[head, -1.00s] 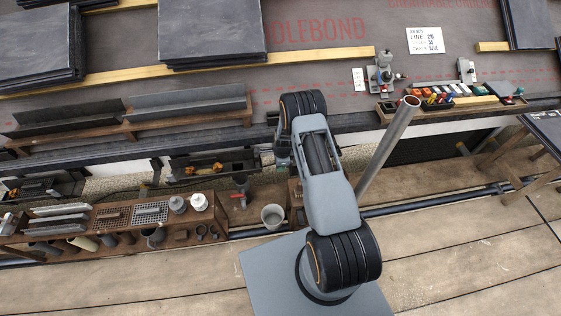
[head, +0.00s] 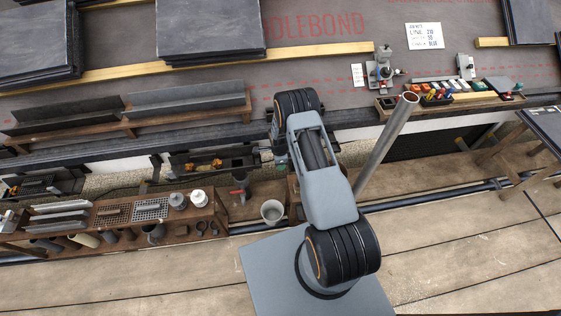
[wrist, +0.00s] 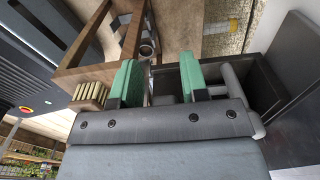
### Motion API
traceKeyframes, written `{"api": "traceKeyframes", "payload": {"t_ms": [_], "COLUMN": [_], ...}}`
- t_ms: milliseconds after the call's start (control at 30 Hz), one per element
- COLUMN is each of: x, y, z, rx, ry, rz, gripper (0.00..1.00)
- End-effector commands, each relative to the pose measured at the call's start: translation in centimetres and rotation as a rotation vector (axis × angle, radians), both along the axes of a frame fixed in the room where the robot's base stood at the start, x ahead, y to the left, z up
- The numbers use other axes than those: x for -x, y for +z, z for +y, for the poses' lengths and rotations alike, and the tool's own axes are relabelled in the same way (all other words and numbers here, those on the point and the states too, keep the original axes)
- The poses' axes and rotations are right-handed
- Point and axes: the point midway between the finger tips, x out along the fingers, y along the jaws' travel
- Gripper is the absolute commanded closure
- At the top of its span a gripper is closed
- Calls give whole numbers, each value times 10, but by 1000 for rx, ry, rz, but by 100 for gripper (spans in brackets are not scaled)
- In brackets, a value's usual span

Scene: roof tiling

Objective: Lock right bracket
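My gripper (wrist: 158,78) shows in the wrist view with two green fingers standing apart. A small grey part lies low between them; I cannot tell whether they touch it. A dark trough (wrist: 262,88) with a grey rounded bar (wrist: 230,82) along its near side lies just right of the fingers. In the head view my gripper (head: 279,157) is beside the right end of the dark gutter piece (head: 188,163) under the eave, partly hidden by my arm. The right bracket and its lock cannot be made out clearly there.
A wooden rack (head: 118,217) of tools and pots stands lower left. A grey bucket (head: 272,211) and a red-handled part (head: 238,191) are near my arm. A grey pipe (head: 385,149) leans right of it. Slate stacks (head: 210,28) lie on the roof.

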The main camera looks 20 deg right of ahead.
Motion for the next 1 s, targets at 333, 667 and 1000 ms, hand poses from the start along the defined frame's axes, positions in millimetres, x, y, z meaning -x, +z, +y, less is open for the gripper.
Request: {"api": "traceKeyframes", "payload": {"t_ms": [333,667,1000], "x": [-2,-3,-2], "y": [2,51,113], "z": [0,1,2], "rx": [0,1,0], "ry": [0,1,1], "rz": [-5,-8,-5], "gripper": [49,49,49]}}
